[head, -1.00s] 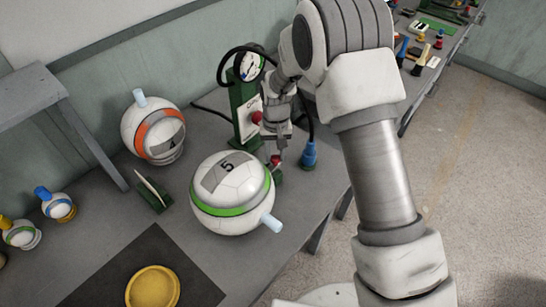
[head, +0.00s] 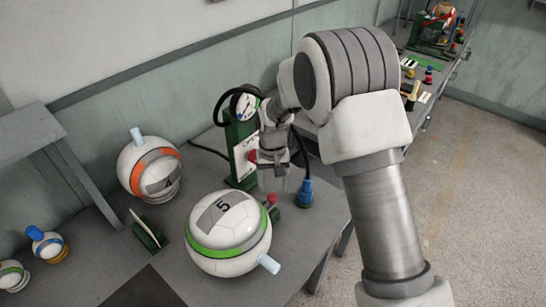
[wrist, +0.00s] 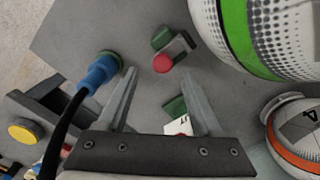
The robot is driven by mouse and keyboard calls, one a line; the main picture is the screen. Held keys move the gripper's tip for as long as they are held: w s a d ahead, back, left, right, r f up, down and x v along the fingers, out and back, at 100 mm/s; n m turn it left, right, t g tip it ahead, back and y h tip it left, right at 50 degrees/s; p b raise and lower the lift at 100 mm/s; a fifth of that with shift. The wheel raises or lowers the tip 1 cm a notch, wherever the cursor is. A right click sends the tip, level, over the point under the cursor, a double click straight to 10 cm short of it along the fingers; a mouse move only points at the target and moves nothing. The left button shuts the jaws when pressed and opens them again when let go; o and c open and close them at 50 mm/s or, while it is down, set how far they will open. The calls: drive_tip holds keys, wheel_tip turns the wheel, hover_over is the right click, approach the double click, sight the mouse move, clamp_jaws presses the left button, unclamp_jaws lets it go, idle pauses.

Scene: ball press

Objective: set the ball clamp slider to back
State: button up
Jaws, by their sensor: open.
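A small green block with a red knob (head: 271,199) stands on the bench just behind the large white ball marked 5 (head: 228,235). I take this to be the ball clamp slider, though its setting is hard to read. In the wrist view the red knob (wrist: 163,63) sits beside a grey bracket and a green block, near the ball's green band (wrist: 240,40). My gripper (head: 273,182) points down above the knob, open and empty. In the wrist view the knob appears between the fingertips of my gripper (wrist: 161,72), apart from both.
A green pump stand (head: 240,150) with a gauge is behind my gripper, and a blue hose fitting (head: 305,193) is to its right. An orange-banded ball (head: 150,170) and a card holder (head: 149,232) stand to the left. The bench edge is close on the right.

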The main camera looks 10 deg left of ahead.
sight(273, 195)
wheel_tip(273, 195, up, 14)
idle(0.3)
idle(0.3)
drive_tip(key=s+d+r+m+t, duration=0.1)
drive_tip(key=s+d+r, duration=0.3)
drive_tip(key=d+r, duration=0.25)
drive_tip(key=s+d+r+t, duration=0.2)
drive_tip(key=s+d+r, duration=0.3)
drive_tip(key=d+r, duration=0.15)
drive_tip(key=s+d+m+t, duration=0.2)
drive_tip(key=s+d, duration=0.8)
drive_tip(key=s, duration=0.5)
drive_tip(key=shift+s+t, duration=0.2)
drive_tip(key=shift+t, duration=0.1)
idle(0.5)
